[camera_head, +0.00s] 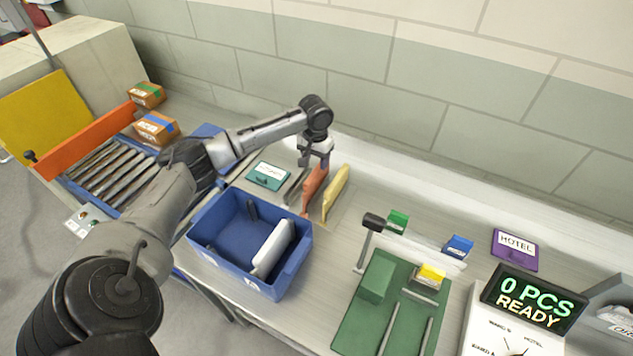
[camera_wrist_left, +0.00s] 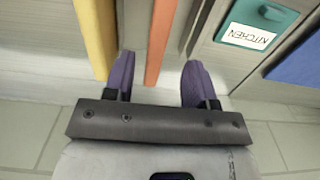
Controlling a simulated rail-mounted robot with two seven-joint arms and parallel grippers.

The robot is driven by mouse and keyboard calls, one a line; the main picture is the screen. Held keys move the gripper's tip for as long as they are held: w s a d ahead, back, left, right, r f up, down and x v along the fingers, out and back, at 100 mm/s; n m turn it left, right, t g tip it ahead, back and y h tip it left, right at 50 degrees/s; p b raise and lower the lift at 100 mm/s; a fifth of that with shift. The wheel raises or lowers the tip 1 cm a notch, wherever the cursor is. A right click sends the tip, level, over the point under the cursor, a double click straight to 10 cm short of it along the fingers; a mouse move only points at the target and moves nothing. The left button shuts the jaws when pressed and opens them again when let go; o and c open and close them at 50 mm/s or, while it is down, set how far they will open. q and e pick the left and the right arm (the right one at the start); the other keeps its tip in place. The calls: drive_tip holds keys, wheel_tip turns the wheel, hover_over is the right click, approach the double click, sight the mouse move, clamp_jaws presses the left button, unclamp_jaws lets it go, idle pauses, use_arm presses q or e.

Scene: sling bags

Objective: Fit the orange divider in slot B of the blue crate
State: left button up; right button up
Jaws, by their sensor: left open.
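The orange divider (camera_head: 314,188) stands upright in a rack behind the blue crate (camera_head: 213,252). It also shows in the left wrist view (camera_wrist_left: 161,40). My left gripper (camera_head: 318,164) is above it, pointing down and open. In the wrist view its purple fingertips (camera_wrist_left: 158,72) lie on either side of the divider's near end, with a gap on both sides. A white divider (camera_head: 272,250) stands inside the crate, toward its right side. Slot letters in the crate are too small to read. My right gripper is not in view.
A yellow divider (camera_head: 337,190) stands close beside the orange one and also shows in the wrist view (camera_wrist_left: 93,38). A teal KITCHEN box (camera_head: 268,176) lies left of the rack. A green fixture (camera_head: 375,285) with a post stands right of the crate.

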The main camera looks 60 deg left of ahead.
sight(316, 170)
use_arm(q)
drive_tip(key=shift+d+f, duration=0.15)
drive_tip(key=shift+f, duration=2.45)
clamp_jaws()
